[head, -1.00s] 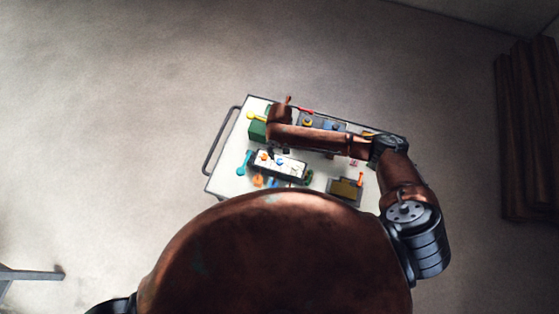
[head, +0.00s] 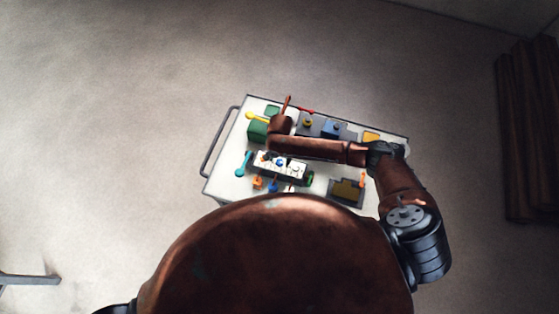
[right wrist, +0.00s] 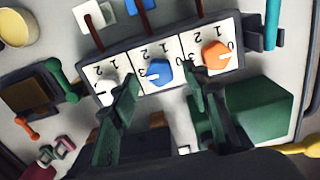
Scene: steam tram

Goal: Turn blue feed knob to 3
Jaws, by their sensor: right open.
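A white three-section dial panel (right wrist: 130,62) lies below my right wrist, with numbers around each knob. The blue knob (right wrist: 160,73) is in the middle section, between an orange knob (right wrist: 215,55) and a white knob (right wrist: 103,87). The blue knob also shows in the head view (head: 280,162). My right gripper (right wrist: 161,84) is open, its dark green fingers on either side of the blue knob in the wrist view; I cannot tell whether they touch it. The exact number at the blue knob's pointer is unclear. My left gripper is not in view.
The panel sits on a pale cart top (head: 225,182) with a rail at its left. A green block (right wrist: 262,112) stands beside the panel. A teal lever (head: 243,164), a brown-topped block (head: 346,191) and several coloured parts crowd the top.

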